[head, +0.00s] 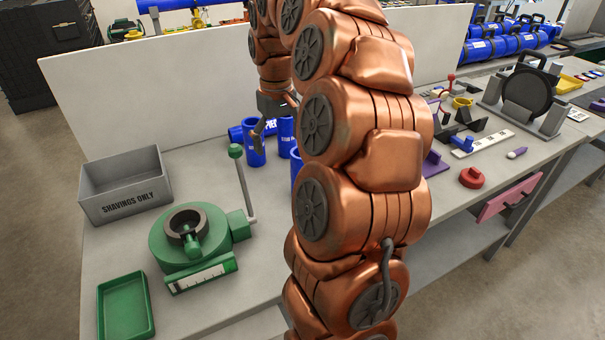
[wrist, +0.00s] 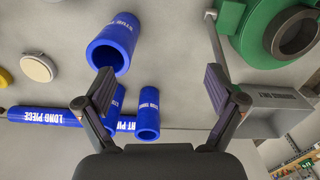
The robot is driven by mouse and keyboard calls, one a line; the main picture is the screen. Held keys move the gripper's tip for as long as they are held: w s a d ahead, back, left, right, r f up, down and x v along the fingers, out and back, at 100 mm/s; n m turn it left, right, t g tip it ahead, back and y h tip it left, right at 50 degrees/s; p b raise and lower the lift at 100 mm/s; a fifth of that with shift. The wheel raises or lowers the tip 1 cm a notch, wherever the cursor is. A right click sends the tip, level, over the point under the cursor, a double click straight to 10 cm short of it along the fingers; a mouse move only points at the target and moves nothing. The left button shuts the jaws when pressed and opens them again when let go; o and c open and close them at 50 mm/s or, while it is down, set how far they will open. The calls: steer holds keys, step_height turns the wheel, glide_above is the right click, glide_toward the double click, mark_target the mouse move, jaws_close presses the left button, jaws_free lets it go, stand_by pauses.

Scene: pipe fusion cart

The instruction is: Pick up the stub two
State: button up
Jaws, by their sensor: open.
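Three blue stub tubes stand upright on the bench, their labels too small to read firmly, so I cannot tell for sure which is stub two. In the wrist view one stub (wrist: 148,112) stands between the fingers' lines, one (wrist: 113,42) is at upper left, and one (wrist: 119,98) is partly hidden behind the left finger. In the head view they show as a left stub (head: 254,148), a middle stub (head: 286,135) and a near stub (head: 295,164), mostly behind my arm. My gripper (wrist: 160,88) is open and empty above them; it also shows in the head view (head: 268,122).
A long blue pipe (wrist: 40,117) lies behind the stubs. A green clamp machine (head: 188,238) with an upright lever, a grey shavings box (head: 125,190) and a green tray (head: 125,308) are left. A white panel (head: 150,90) backs the bench. Tools crowd the right.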

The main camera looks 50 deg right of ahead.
steer(key=shift+m, duration=0.5)
steer(key=d, duration=0.6)
steer(key=shift+d+f, duration=0.15)
steer(key=shift+d, duration=0.25)
steer(key=shift+s+d+f+p, duration=0.15)
steer(key=shift+f+p, duration=0.7)
steer(key=shift+f, duration=1.1)
steer(key=shift+d+f+p, duration=0.15)
steer(key=shift+f+p, duration=0.7)
steer(key=shift+f, duration=1.05)
steer(key=shift+c, duration=0.3)
jaws_close()
steer(key=shift+r, duration=0.15)
